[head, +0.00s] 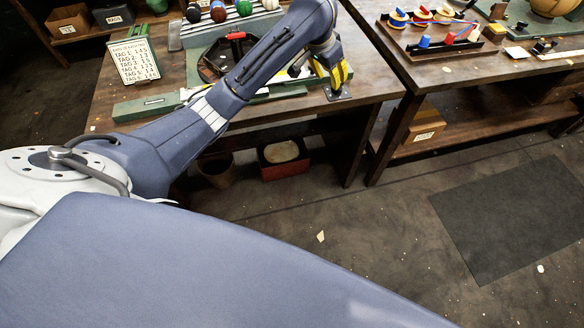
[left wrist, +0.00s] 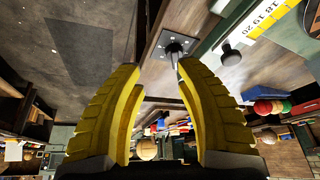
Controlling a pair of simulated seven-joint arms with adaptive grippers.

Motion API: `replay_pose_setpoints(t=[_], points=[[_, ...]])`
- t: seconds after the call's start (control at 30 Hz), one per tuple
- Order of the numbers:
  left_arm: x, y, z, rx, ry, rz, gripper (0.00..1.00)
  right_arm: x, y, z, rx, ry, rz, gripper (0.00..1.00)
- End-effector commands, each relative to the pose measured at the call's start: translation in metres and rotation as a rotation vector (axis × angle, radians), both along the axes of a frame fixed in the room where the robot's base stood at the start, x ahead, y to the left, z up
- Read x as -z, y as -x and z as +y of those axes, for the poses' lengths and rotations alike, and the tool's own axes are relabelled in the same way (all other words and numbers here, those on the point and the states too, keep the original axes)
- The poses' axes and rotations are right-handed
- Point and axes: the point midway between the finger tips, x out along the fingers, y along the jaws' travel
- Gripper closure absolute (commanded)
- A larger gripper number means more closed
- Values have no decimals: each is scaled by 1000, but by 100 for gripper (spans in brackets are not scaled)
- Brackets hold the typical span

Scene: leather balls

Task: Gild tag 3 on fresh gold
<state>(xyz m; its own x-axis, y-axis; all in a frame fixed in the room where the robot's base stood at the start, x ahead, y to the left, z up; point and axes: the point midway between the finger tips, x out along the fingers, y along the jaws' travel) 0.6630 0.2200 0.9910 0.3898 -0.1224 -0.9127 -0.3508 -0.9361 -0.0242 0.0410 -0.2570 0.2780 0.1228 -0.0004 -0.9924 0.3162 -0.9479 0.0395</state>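My left gripper (head: 335,84) has yellow and black fingers and hangs at the front right corner of the left workbench (head: 388,88). In the left wrist view its fingers (left wrist: 156,66) stand wide apart with nothing gripped. A small dark square plate with a metal stem (left wrist: 174,46) shows near the fingertips; the same plate (head: 340,94) is under the gripper in the head view. A white card (head: 131,61) at the bench's left lists several tags with numbers, too small to read surely. I cannot pick out tag 3 or the gold. My right gripper is not in view.
Several balls (head: 218,11) sit in a row at the back of the left bench. A black tray (head: 207,73) with a red-handled tool stands behind my arm. The right bench (head: 418,78) holds a board (head: 425,50) with colored parts. A gap separates the benches.

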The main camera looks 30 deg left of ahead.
Motion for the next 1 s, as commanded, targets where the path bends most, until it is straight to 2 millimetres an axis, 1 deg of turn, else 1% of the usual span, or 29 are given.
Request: replay_pose_setpoints(t=[0.03,0.1,0.5,1.0], points=[[9,4,-2,5,-1,-1,66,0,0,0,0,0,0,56],[20,9,-5,12,-1,-9,66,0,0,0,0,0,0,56],[77,42,-17,51,-19,-51,66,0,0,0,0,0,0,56],[137,95,-20,77,-60,-113,66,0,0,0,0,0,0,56]])
